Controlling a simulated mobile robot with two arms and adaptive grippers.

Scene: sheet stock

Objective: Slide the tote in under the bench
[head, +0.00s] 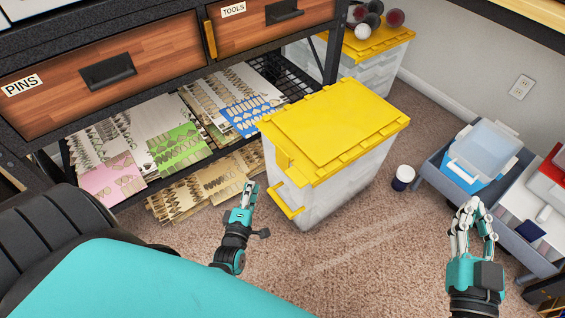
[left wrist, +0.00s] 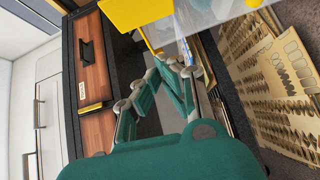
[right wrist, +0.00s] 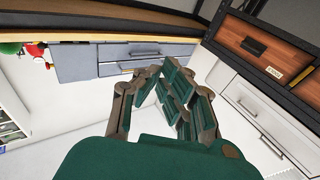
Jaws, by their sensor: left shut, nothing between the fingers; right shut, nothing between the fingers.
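The tote (head: 345,165) is a whitish translucent bin with a yellow lid (head: 340,120) and a yellow handle. It stands upright on the carpet in front of the bench (head: 150,95), right of the sheet stock on the lower shelf. Its yellow edge and clear wall also show at the top of the left wrist view (left wrist: 215,12). My left gripper (head: 249,192) is shut and empty, just left of the tote's handle side, seemingly apart from it. It also shows in the left wrist view (left wrist: 172,68). My right gripper (head: 473,212) is shut and empty, at the right, away from the tote.
A second yellow-lidded tote (head: 375,45) with balls on top stands behind at the bench's right end. A grey cart with bins (head: 440,175) stands at the right. Carpet in front is clear.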

